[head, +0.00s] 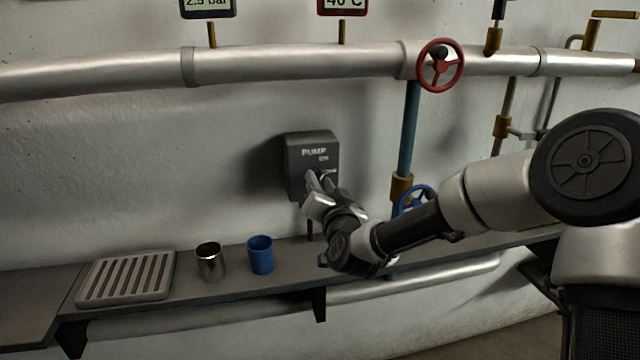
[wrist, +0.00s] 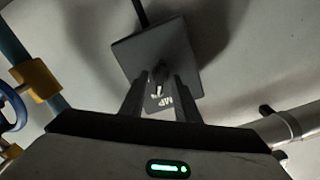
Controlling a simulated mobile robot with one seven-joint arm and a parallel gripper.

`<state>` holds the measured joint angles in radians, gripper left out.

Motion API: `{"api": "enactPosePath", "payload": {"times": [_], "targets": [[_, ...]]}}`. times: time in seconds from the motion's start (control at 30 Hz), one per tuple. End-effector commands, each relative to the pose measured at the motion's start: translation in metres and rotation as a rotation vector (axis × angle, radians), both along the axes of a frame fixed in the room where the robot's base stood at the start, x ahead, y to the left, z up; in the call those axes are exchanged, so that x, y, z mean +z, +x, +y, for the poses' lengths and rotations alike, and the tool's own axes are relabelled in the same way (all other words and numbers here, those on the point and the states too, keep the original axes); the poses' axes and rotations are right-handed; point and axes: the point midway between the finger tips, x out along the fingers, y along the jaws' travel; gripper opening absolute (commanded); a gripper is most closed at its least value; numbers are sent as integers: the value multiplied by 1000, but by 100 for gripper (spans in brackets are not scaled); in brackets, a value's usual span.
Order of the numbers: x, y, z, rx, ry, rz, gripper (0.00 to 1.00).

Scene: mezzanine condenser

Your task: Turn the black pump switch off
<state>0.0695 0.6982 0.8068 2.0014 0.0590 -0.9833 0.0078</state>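The pump switch box (head: 309,150) is a dark grey box on the wall with the white word PUMP on it. In the wrist view the box (wrist: 158,60) lies straight ahead, and its small black knob (wrist: 158,73) shows between my fingers. My gripper (head: 318,178) is at the lower front of the box. In the wrist view the two fingers of my gripper (wrist: 158,92) stand apart, one on each side of the knob, with a gap visible. I cannot tell whether either finger touches the knob. In the head view my gripper hides the knob.
A shelf (head: 225,288) runs below the box, bearing a slatted tray (head: 167,295), a metal cup (head: 210,262) and a blue cup (head: 260,255). A red handwheel (head: 440,65) is on the pipe above right. A blue handwheel (head: 416,197) is close to my arm.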

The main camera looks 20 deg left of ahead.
Motion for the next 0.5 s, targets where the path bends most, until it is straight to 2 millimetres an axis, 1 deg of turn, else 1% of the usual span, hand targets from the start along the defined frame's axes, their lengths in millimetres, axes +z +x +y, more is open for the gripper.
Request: {"api": "enactPosePath", "payload": {"times": [0.27,0.37,0.43,0.5], "targets": [[0,1,1,0,-1,-1,29],[0,1,1,0,-1,-1,14],[0,1,1,0,-1,-1,2],[0,1,1,0,-1,-1,0]]}}
